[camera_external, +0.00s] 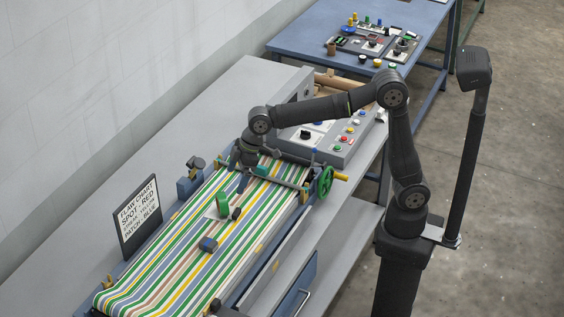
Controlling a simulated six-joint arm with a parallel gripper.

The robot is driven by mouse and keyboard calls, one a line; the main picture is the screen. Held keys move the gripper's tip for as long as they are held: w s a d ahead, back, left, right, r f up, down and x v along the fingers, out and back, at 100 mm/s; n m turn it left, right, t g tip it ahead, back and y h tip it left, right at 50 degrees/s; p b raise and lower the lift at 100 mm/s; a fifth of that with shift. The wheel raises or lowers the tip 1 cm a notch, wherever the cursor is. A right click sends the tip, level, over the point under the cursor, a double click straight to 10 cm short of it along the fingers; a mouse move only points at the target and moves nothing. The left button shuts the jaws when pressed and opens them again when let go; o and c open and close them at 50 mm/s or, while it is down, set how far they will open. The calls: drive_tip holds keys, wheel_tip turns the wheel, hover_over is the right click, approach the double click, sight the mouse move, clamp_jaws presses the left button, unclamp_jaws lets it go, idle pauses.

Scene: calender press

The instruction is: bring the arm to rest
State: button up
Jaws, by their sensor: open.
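My arm reaches from its base at the right, up over its elbow and across to the left. My gripper (243,180) hangs pointing down over the far part of the striped cloth (190,252) on the press. It is open. Its fingertips are small and dark here, and I cannot tell whether they touch anything. I see nothing held between them. A green handwheel (325,181) sits at the right end of the press's cross bar, close to the right of the gripper.
On the cloth stand a green piece (222,204) and a blue block (208,244). A flaw chart sign (138,216) stands at the left. A button panel (340,142) lies behind the bar. A blue table (300,42) with small parts is at the back.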

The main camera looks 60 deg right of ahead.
sight(226, 203)
drive_tip(key=x, duration=1.1)
drive_tip(key=shift+f, duration=0.25)
wheel_tip(226, 203, up, 3)
drive_tip(key=shift+f, duration=0.1)
drive_tip(key=shift+r, duration=0.75)
